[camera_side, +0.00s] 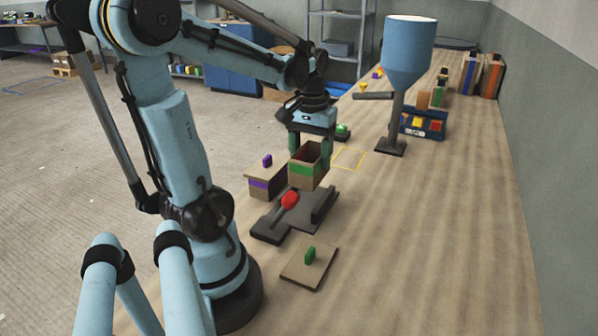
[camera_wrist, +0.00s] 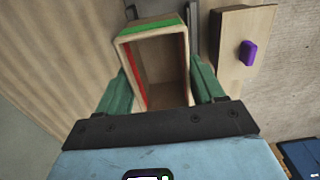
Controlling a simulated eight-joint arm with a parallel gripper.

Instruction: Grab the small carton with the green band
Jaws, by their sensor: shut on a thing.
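The small open-topped carton with the green band (camera_side: 304,166) is between the green fingers of my gripper (camera_side: 309,150) in the side view. My gripper is shut on it, one finger at each side. The carton looks upright, over or on a dark grey fixture; I cannot tell whether it touches it. In the wrist view the carton (camera_wrist: 155,65) shows its empty inside, the green band on its far wall and a red strip along its left inner side. My gripper's fingers (camera_wrist: 160,88) press on both sides of it.
The dark fixture (camera_side: 268,232) has a red-knobbed lever (camera_side: 289,200). A box with a purple band (camera_side: 264,188) and purple knob stands left. A board with a green knob (camera_side: 310,262) lies in front. A blue funnel stand (camera_side: 408,55) is behind.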

